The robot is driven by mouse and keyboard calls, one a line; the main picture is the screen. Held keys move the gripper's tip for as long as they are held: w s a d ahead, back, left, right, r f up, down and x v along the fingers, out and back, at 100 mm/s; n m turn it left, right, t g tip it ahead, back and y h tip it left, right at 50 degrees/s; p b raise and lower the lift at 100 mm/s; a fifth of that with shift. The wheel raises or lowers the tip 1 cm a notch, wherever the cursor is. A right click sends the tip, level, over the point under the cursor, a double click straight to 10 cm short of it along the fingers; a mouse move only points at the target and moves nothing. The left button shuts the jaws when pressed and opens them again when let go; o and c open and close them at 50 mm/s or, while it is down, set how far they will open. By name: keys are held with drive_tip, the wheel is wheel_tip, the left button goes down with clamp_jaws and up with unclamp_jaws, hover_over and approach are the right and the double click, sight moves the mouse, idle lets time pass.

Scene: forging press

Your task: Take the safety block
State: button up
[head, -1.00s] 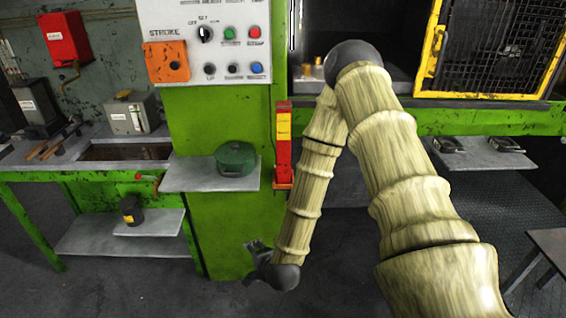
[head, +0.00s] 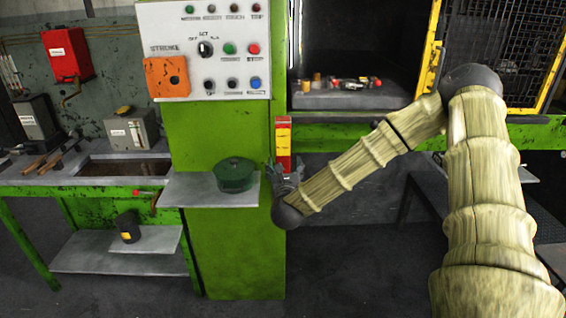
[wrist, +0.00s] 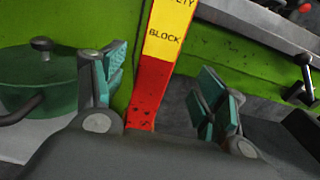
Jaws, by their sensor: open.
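The safety block (head: 283,136) is an upright red bar with a yellow label, at the right edge of the green press column. In the wrist view the safety block (wrist: 158,50) rises between my two fingers, its label partly reading "BLOCK". My gripper (head: 286,180) is in front of the block's lower part in the head view and hides it. In the wrist view my gripper (wrist: 165,90) is open, with one teal-padded finger on each side of the block. No contact between pads and block shows.
A green lidded pot (head: 234,175) sits on a grey shelf (head: 190,190) just left of my gripper. A control panel (head: 215,85) with an orange plate is above. The press bed (head: 340,98) holds small parts at the right. Open floor lies below.

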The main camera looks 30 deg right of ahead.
sight(283, 157)
drive_tip(key=p+x, duration=0.1)
drive_tip(key=x, duration=0.2)
drive_tip(key=shift+w+d, duration=0.15)
drive_tip(key=shift+w, duration=0.2)
drive_tip(key=shift+w+d+p, duration=0.25)
drive_tip(key=shift+w+p, duration=0.05)
drive_tip(key=shift+w, duration=0.15)
drive_tip(key=p+x, duration=0.1)
drive_tip(key=x, duration=0.2)
drive_tip(key=shift+a+f+p, duration=0.1)
drive_tip(key=shift+p, duration=0.25)
drive_tip(key=shift+w+d+f, duration=0.15)
drive_tip(key=shift+w+d, duration=0.25)
drive_tip(key=shift+w, duration=0.15)
clamp_jaws()
